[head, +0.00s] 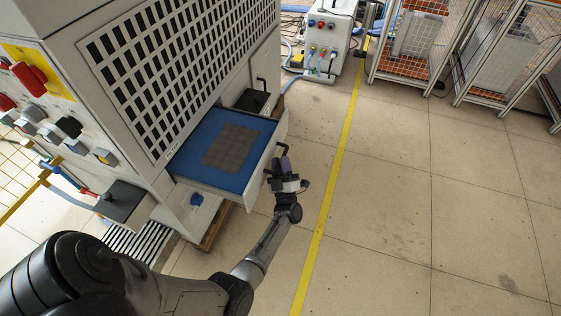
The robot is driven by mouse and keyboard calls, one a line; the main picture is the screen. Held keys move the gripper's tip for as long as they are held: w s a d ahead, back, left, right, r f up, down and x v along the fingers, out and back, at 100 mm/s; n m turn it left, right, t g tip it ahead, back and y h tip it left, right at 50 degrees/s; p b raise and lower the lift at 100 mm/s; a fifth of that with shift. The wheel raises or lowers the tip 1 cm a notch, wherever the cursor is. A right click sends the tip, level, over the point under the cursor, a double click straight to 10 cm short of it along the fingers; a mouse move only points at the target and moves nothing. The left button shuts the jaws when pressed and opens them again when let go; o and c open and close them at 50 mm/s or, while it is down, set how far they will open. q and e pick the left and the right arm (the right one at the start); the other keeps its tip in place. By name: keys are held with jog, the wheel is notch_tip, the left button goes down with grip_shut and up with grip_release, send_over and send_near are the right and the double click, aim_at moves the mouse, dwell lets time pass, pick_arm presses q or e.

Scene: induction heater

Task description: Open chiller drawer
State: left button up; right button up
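The chiller drawer (255,172) stands pulled out from the lower part of the big grey cabinet (150,75). Its blue inside shows, with a dark grey gridded square (231,148) on the bottom. A dark handle (283,148) is on the drawer's front panel. My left gripper (280,165) is at this handle, in front of the panel. The fingers are small and partly hidden, so I cannot tell whether they are closed around the handle. My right gripper is not in view.
A smaller black-topped box (252,101) with a handle is beyond the drawer. Another dark-topped ledge (120,200) juts out at left. Wire-mesh racks (410,45) and a white unit (328,45) stand at the back. The tiled floor right of the yellow line (332,180) is clear.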

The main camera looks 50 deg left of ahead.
pick_arm(q)
jog(key=v, duration=1.3)
jog(key=shift+p, duration=0.45)
jog(key=shift+d+f, duration=0.1)
